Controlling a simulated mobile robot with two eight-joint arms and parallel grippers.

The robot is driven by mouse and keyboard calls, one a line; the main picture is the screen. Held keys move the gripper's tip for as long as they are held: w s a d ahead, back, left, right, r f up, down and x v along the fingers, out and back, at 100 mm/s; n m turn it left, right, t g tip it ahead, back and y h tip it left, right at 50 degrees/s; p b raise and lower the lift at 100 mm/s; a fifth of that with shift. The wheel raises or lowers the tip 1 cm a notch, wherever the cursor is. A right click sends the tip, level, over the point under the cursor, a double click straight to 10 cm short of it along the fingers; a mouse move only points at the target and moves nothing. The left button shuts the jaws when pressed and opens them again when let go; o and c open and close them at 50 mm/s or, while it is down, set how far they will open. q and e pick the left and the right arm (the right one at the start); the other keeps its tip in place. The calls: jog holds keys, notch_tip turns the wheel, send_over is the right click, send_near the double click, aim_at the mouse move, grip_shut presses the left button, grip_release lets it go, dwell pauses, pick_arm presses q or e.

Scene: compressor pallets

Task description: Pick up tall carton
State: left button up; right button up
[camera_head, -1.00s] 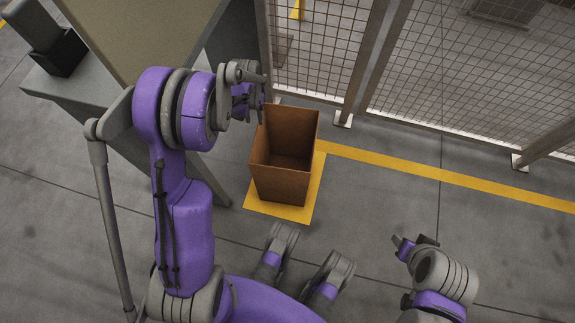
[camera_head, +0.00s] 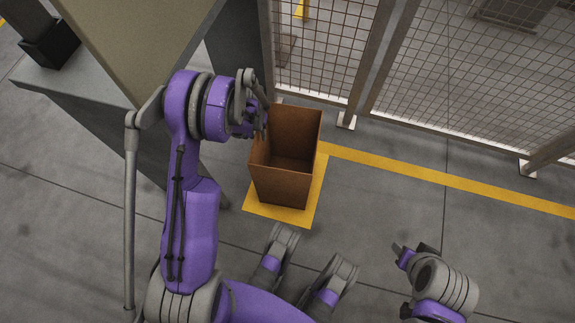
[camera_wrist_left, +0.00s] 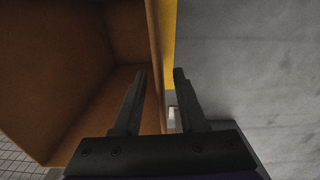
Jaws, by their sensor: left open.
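The tall carton (camera_head: 283,188) is an open-topped brown box standing upright on the floor. My left gripper (camera_head: 263,122) is at the carton's upper left side, partly hidden behind my own wrist. In the left wrist view, the open left gripper (camera_wrist_left: 160,71) has one finger over the carton's (camera_wrist_left: 75,60) inside and the other outside over the floor. A carton wall runs between the two fingers; I cannot tell whether either touches it. My right gripper (camera_head: 413,248) is low at the right, well apart from the carton; its jaw gap is unclear.
The carton stands on a yellow floor patch (camera_head: 262,211), joined to a yellow line (camera_head: 440,178) running right. A mesh fence (camera_head: 470,90) stands behind. A grey table (camera_head: 75,108) and a large beige panel (camera_head: 140,45) are at the left. Floor right of the carton is clear.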

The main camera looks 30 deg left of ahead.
pick_arm(q)
grip_shut()
dwell(1.4)
